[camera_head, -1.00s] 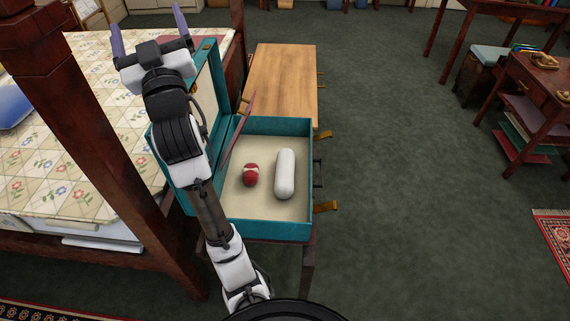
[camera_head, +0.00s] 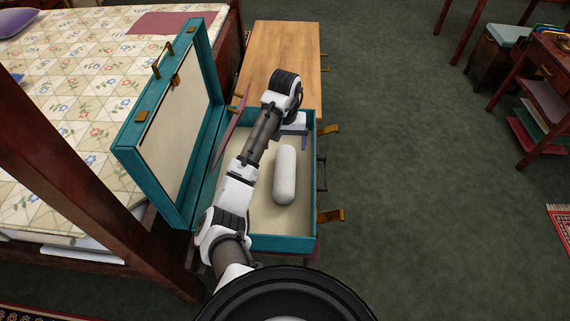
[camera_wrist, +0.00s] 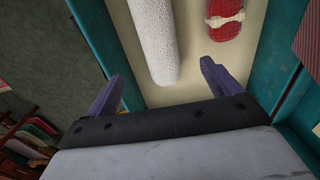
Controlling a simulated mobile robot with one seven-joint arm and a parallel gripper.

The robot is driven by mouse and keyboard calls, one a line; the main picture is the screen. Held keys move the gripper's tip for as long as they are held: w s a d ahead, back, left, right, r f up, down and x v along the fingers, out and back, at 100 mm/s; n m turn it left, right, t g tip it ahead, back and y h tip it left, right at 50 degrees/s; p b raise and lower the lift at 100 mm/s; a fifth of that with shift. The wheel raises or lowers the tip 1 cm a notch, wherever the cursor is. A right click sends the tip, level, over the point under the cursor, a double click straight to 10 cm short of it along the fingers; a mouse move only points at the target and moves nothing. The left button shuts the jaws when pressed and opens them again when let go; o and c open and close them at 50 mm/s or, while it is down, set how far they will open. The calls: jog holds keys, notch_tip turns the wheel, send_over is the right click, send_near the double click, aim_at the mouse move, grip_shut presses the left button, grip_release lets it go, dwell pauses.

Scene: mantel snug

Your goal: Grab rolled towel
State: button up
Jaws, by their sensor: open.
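The rolled towel (camera_head: 285,175), a white roll with rounded ends, lies lengthwise in the open teal suitcase (camera_head: 283,243). In the wrist view the towel (camera_wrist: 154,35) has a fuzzy texture and runs up out of the picture. My gripper (camera_wrist: 161,72) is open and empty, with one purple finger on either side of the towel's end in the picture. In the head view my gripper (camera_head: 296,137) is over the far end of the suitcase, by the towel's far end. I cannot tell how high the fingers are above the suitcase floor.
A red thing with a pale band (camera_wrist: 224,18) lies beside the towel; my arm hides it in the head view. The raised suitcase lid (camera_head: 185,130) stands at left, before the bed (camera_head: 75,90). A wooden bench (camera_head: 283,60) extends behind. Open carpet lies right.

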aim_at(285, 166)
jog(key=f, duration=0.2)
jog(key=f+b, duration=0.1)
jog(key=f, duration=0.2)
jog(key=f+b, duration=0.1)
jog(key=f, duration=0.1)
jog(key=shift+s+f, duration=0.25)
jog(key=shift+f, duration=0.1)
jog(key=shift+s+f, duration=0.2)
jog(key=shift+f, duration=2.75)
jog(key=shift+r, duration=0.1)
jog(key=c, duration=1.2)
